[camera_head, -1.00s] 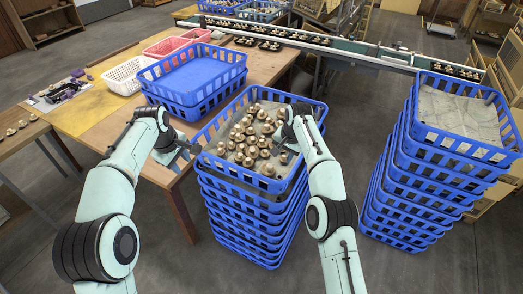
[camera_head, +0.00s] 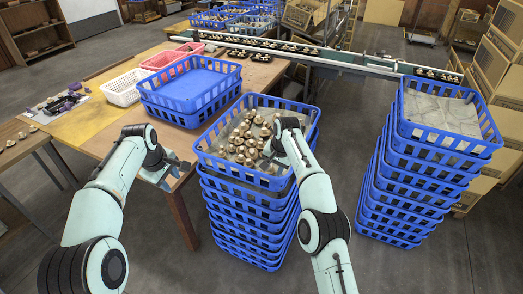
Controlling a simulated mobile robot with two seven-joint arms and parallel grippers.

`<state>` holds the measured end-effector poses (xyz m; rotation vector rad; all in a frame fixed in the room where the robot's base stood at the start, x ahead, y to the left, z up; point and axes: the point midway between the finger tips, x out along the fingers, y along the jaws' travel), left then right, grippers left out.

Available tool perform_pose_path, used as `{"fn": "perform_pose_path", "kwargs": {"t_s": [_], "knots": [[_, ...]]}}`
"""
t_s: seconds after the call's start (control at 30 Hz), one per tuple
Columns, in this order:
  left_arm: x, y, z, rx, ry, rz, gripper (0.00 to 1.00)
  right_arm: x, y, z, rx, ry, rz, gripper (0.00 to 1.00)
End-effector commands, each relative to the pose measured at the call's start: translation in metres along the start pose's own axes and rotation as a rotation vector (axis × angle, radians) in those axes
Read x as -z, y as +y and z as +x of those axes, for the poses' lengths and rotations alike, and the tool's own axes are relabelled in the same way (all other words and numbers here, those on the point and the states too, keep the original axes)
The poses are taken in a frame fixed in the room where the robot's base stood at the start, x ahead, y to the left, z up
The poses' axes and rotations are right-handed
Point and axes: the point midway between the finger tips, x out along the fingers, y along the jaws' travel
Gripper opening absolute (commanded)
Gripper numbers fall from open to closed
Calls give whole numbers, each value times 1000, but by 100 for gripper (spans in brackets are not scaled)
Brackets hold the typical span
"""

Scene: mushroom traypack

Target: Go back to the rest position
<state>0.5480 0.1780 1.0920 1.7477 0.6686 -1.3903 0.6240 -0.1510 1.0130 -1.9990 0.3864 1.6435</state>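A stack of blue crates (camera_head: 250,212) stands in the middle, and its open top crate holds many brown mushrooms (camera_head: 240,142). My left gripper (camera_head: 168,174) is left of this stack, outside the crate, near the corner of the wooden table. Its fingers look spread, with nothing seen between them. My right gripper (camera_head: 271,152) is over the right part of the top crate, close above the mushrooms. Its fingertips are small and partly hidden by its own body, so I cannot tell whether it is open or holds a mushroom.
A wooden table (camera_head: 95,120) at left carries blue crates (camera_head: 215,104), a red basket (camera_head: 163,58) and a white basket (camera_head: 122,92). Another tall blue crate stack (camera_head: 405,190) stands at right. A conveyor (camera_head: 345,60) with mushroom trays runs behind. Floor between the stacks is clear.

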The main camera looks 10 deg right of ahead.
Motion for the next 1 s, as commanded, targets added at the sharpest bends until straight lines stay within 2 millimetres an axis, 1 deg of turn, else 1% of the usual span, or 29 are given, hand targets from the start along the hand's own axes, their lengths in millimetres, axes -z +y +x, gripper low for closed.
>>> {"fn": "perform_pose_path", "kwargs": {"t_s": [0.33,0.4,0.47,0.57,0.6,0.63,0.67,0.7,0.77,0.8,0.87,0.9,0.97,1.0], "knots": [[0,0,0,0,0,1,39,0,0,0,0,0,0,39],[0,-2,6,4,-4,6,39,0,2,5,-2,-4,-3,39],[-1,-6,19,10,-11,19,39,-1,6,17,-3,-13,-12,39],[-6,-20,60,26,-35,67,39,-8,18,54,-5,-39,-39,39],[-9,-28,82,33,-50,93,39,-13,26,74,-4,-53,-52,39],[-12,-36,99,36,-61,114,39,-18,32,90,-2,-65,-65,39],[-16,-45,117,41,-73,137,39,-25,40,106,1,-77,-75,39],[-23,-58,140,44,-90,166,39,-34,49,127,7,-91,-90,39],[-34,-78,173,48,-115,210,39,-52,66,156,15,-113,-109,39],[-42,-92,193,48,-131,236,39,-66,77,175,20,-129,-122,39],[-57,-116,220,48,-157,274,39,-89,94,199,30,-150,-136,39],[-68,-132,237,47,-174,298,39,-105,107,214,37,-163,-145,39],[-85,-157,259,44,-198,332,39,-132,126,233,46,-182,-156,39],[-98,-175,272,42,-215,355,39,-152,138,243,52,-195,-163,39]]}}
